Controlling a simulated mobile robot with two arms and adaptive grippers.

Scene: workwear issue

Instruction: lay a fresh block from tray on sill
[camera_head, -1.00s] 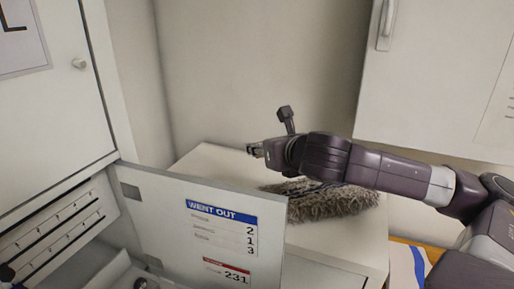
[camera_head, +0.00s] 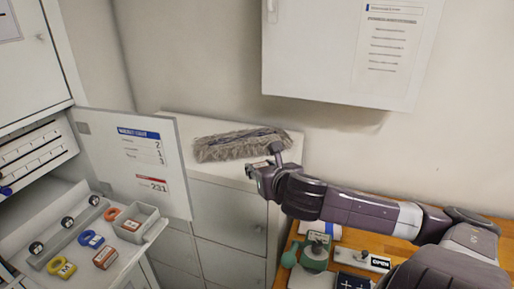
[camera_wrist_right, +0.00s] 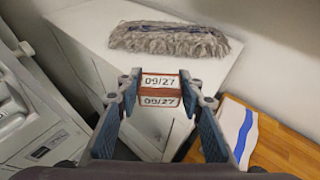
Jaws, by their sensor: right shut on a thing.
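My right gripper (camera_head: 258,172) is in front of the white cabinet top in the head view. In the right wrist view its fingers (camera_wrist_right: 161,92) are shut on a small reddish block (camera_wrist_right: 161,91) with white "09/27" labels on two faces. The block is hard to make out in the head view. A small grey tray (camera_head: 149,214) stands at the lower left with a red, white-labelled block (camera_head: 132,225) in it. A similar block (camera_head: 105,257) lies outside it on a pale ledge (camera_head: 75,285). I cannot tell which surface is the sill. My left gripper is not in view.
A grey fluffy mop head (camera_head: 240,145) lies on the cabinet top. Blue, yellow and orange rings lie near the tray. A wooden desk (camera_head: 290,235) with a green device is at lower right.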

